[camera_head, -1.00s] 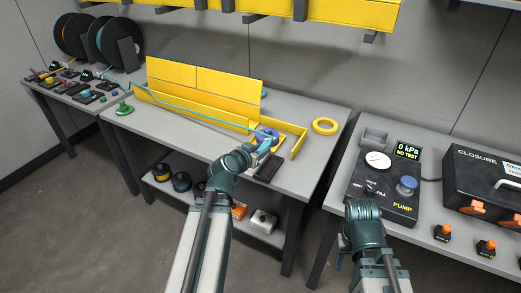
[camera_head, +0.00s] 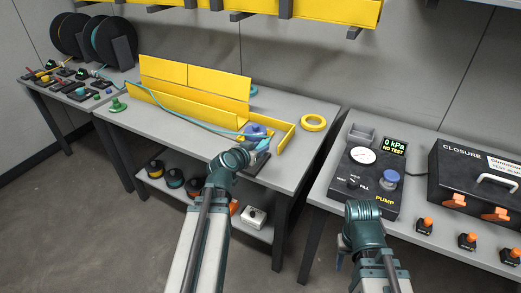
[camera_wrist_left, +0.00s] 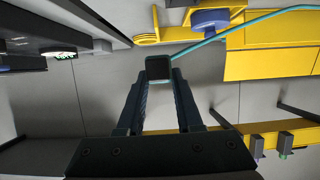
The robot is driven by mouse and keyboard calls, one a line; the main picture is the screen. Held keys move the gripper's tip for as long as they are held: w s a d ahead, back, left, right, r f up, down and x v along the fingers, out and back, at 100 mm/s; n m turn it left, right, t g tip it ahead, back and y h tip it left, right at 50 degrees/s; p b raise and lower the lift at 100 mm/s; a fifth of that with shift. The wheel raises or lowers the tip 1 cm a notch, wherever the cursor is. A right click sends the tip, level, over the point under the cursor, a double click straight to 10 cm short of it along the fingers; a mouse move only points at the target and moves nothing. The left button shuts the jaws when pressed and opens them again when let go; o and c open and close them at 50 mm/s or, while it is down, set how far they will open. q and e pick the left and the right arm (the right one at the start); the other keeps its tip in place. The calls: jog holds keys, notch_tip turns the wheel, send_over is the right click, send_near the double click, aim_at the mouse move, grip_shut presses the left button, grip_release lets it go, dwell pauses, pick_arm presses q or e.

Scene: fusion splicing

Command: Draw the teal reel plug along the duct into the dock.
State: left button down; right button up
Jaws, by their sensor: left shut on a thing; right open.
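The teal reel plug (camera_wrist_left: 159,66) shows in the left wrist view as a dark square block with a teal edge. My left gripper (camera_head: 261,148) is shut on it, at the right end of the yellow duct (camera_head: 185,105). The teal cable (camera_head: 176,117) runs from the reels (camera_head: 100,40) at the far left along the duct to the plug. A blue round post (camera_head: 256,130) stands just behind the gripper. A dark block (camera_head: 257,166), perhaps the dock, lies partly hidden beside the gripper. My right gripper (camera_head: 341,260) is open and empty, low at the front, partly hidden by its wrist.
A yellow ring (camera_head: 313,121) lies on the table to the right of the duct. A green post (camera_head: 117,104) stands at the table's left end. The pump (camera_head: 367,182) and closure case (camera_head: 480,175) stand on the right bench, across a gap.

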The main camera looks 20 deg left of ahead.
pick_arm(q)
jog(key=w+a+f+b, duration=0.1)
jog(key=w+a, duration=0.3)
jog(key=shift+w+a+f, duration=0.2)
jog(key=shift+a+f, duration=0.15)
jog(key=shift+a, duration=0.05)
jog(key=shift+f+b, duration=0.1)
jog(key=shift+b, duration=0.3)
notch_tip(320, 180, down, 9)
jog(key=b, duration=0.8)
jog(key=shift+r+b, duration=0.2)
jog(key=shift+b, duration=0.1)
jog(key=shift+f+b, duration=0.6)
jog(key=shift+c, duration=2.4)
grip_release()
